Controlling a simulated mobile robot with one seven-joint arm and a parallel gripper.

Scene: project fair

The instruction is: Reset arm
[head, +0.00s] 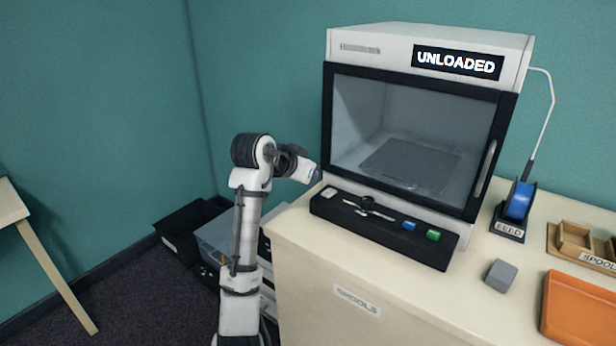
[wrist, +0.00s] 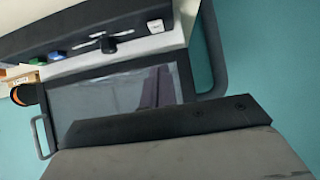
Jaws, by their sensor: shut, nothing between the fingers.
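My arm stands folded at the left front of the printer (head: 428,62). My gripper (head: 316,173) is at the end of the bent wrist, beside the printer's left front edge and above the counter. It is shut and empty. Its fingertips are small and hard to make out in the head view. In the wrist view, a dark bar with a grey body (wrist: 190,152) fills the bottom, and the printer window (wrist: 115,95) shows behind it, upside down. The printer's sign reads UNLOADED, and its door is closed over a dark plate.
A black control panel (head: 335,211) with a knob and blue and green buttons lies before the printer. A blue spool (head: 519,200) on the FEED holder, a grey block (head: 501,275), an orange tray (head: 580,312) and a wooden SPOOLS rack (head: 562,246) stand right. Dark bins (head: 180,229) sit on the floor.

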